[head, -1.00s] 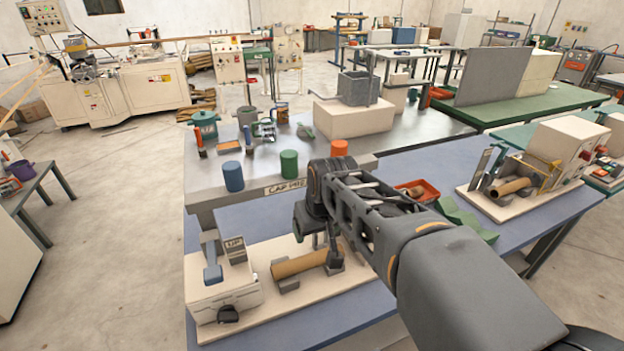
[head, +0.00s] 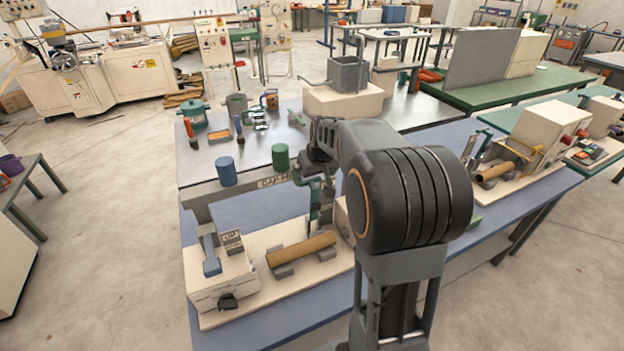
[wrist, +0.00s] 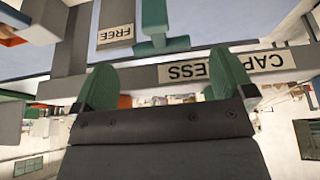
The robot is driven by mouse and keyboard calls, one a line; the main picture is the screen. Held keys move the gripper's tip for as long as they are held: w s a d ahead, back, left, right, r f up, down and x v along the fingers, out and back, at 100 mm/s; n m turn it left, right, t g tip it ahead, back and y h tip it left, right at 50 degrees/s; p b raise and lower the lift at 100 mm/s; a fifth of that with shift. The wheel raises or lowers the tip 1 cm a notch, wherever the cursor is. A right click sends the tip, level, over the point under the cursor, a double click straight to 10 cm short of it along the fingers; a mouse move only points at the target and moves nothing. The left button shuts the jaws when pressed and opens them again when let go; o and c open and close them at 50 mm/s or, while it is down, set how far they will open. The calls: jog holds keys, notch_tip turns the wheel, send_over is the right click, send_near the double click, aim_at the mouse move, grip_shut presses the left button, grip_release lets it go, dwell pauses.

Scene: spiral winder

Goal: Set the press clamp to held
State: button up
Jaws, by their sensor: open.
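A CAP PRESS label (wrist: 228,68) is on a grey beam. I cannot tell whether the fingers touch the handle. My arm hides much of the press in the head view.
A white box with a blue lever (head: 210,258) stands left of the tube on the pale board (head: 325,263). Blue (head: 226,172) and green (head: 280,157) cylinders stand on the grey bench behind. Another pale station (head: 535,140) is at right. The blue bench top is clear in front.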

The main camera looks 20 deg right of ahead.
aim_at(312, 182)
jog(key=shift+x, duration=2.05)
jog(key=shift+c, duration=0.2)
jog(key=c, duration=1.2)
jog(key=shift+f, duration=0.15)
jog(key=shift+c, duration=0.2)
